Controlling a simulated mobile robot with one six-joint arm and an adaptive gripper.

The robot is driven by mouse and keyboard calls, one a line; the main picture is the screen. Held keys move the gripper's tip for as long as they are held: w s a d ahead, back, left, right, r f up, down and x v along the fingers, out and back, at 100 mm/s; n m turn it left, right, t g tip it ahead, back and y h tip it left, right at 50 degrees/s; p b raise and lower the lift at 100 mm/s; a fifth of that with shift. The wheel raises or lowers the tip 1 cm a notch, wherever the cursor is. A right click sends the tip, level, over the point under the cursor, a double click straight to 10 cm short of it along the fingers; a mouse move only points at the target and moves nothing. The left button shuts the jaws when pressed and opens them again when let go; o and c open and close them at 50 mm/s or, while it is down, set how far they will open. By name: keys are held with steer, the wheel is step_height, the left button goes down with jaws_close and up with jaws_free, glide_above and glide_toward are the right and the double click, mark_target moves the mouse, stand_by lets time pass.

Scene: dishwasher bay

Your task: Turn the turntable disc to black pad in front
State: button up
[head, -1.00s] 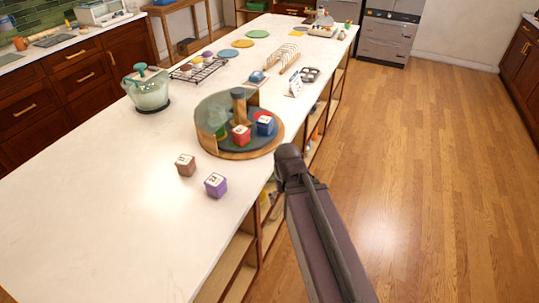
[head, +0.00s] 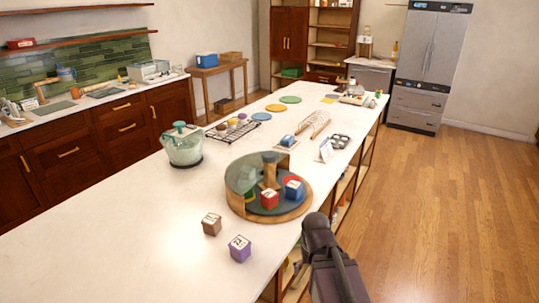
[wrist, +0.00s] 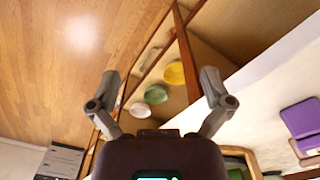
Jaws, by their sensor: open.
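The turntable (head: 240,204) stands on the white counter in the head view, with a wooden rim, a dark disc and a curved see-through wall around its left and back. A wooden post (head: 269,172) rises at its middle. A red block (head: 269,199) and a blue block (head: 293,190) sit on the disc. A green thing shows dimly behind the wall. I cannot make out a black pad. My gripper (wrist: 159,75) is open and empty in the wrist view, over the counter's side shelves. In the head view my arm is right of and nearer than the turntable, apart from it.
A brown block (head: 212,224) and a purple block (head: 240,249) stand on the counter in front of the turntable. A lidded glass bowl (head: 184,150) is behind left. Shelves under the counter hold bowls, including a yellow one (wrist: 174,74). The counter's near left is clear.

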steer(key=w+d+r+n+t+h, duration=0.25)
steer(key=w+n+h, duration=0.25)
steer(key=w+n, duration=0.3)
steer(key=n+t+h+b, duration=0.1)
steer(key=n+t+b, duration=0.2)
steer(key=n+t, duration=1.65)
glide_toward(267, 160)
step_height(267, 160, up, 4)
steer(key=s+a+n+g, duration=0.1)
steer(key=n+g, duration=0.4)
steer(key=shift+s+a+r+m, duration=0.15)
steer(key=shift+s+m, duration=0.1)
steer(key=shift+w, duration=0.15)
steer(key=x, duration=1.3)
steer(key=shift+w+d, duration=0.25)
steer(key=shift+d, duration=0.05)
